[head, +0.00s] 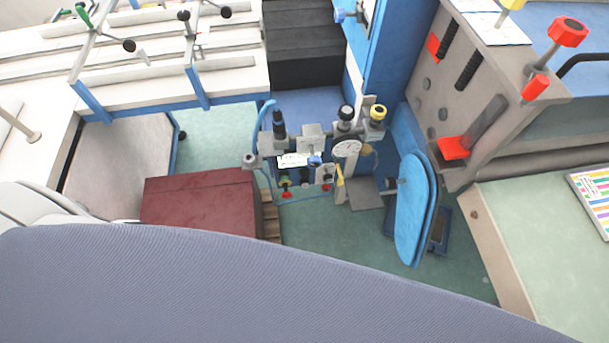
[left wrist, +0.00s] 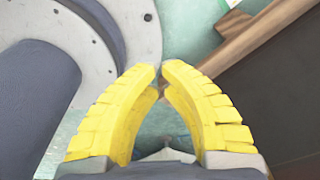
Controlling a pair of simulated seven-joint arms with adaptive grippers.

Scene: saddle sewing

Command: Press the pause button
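No button marked as pause can be made out in either view. At the upper right, a grey panel (head: 445,75) holds a red knob (head: 568,31). My left gripper (left wrist: 161,70) shows only in the left wrist view. Its yellow curved fingers meet, or almost meet, at the tips with nothing between them. My right gripper is in neither view.
A dark red box (head: 200,205) stands on the green floor (head: 325,235) left of the machine unit. A blue rounded pad (head: 412,200) stands to its right. A white rack table (head: 160,75) fills the upper left. A large blue-grey surface covers the bottom.

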